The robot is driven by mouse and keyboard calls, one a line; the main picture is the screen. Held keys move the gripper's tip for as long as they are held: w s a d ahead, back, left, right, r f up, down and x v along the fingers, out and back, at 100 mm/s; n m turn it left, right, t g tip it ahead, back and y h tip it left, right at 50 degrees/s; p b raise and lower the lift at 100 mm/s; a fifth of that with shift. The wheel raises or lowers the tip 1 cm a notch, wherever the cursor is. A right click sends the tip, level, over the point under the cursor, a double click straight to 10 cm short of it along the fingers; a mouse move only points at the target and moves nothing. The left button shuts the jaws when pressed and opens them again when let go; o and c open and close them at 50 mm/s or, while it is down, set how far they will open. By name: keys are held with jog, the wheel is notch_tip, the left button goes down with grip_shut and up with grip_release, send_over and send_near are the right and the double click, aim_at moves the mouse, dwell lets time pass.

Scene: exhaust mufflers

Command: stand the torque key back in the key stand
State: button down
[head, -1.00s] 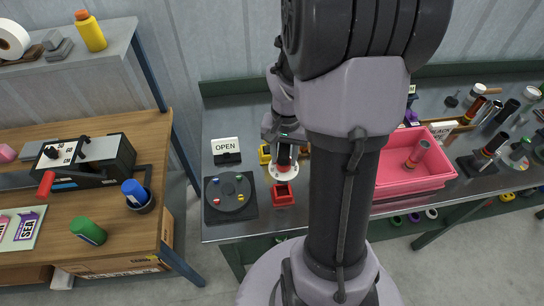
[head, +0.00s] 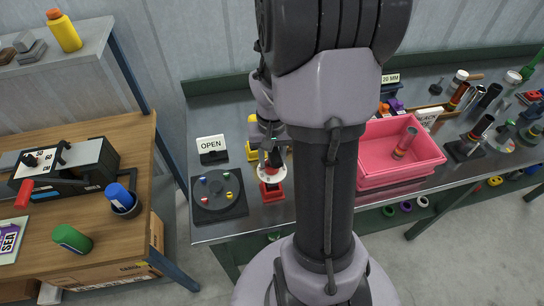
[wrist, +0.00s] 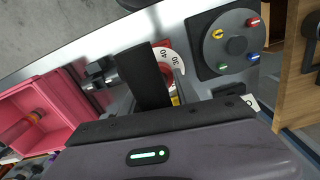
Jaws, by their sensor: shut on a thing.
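The torque key, with a round white dial (head: 266,178) below its dark and red upper part, hangs upright under my gripper (head: 272,160). My gripper is shut on its upper part. The red key stand (head: 271,192) is directly below the dial, near the bench's front edge. The dial overlaps the stand in the head view, and I cannot tell whether the key's foot is in it. In the wrist view, the dial (wrist: 176,62) shows the numbers 30 and 40. A dark finger hides part of it.
A dark turntable with coloured knobs (head: 216,191) and an OPEN sign (head: 212,150) stand left of the stand. A yellow block (head: 253,150) is behind it. A pink bin (head: 370,175) stands to the right, partly behind my arm.

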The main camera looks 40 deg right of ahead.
jog(key=shift+f+b, duration=0.35)
jog(key=shift+f, duration=0.4)
jog(key=shift+f+b, duration=1.55)
jog(key=shift+f, duration=0.2)
jog(key=c, duration=0.8)
grip_release()
jog(key=shift+c, duration=0.2)
jog(key=shift+r, duration=0.1)
notch_tip(320, 180, up, 17)
jog(key=p, duration=0.6)
jog(key=shift+r, duration=0.2)
jog(key=s+a+n+t+b, duration=0.1)
jog(key=s+a+t+b, duration=0.1)
jog(key=a, duration=0.6)
jog(key=s+a+f+n+t+y+b, duration=0.1)
jog(key=s+a+t+b, duration=0.1)
jog(key=a+b, duration=0.3)
jog(key=s+a+n+t+y+b, duration=0.1)
jog(key=s+a+b, duration=0.2)
jog(key=a, duration=0.8)
jog(key=shift+f+t, duration=0.3)
jog(key=shift+t, duration=0.1)
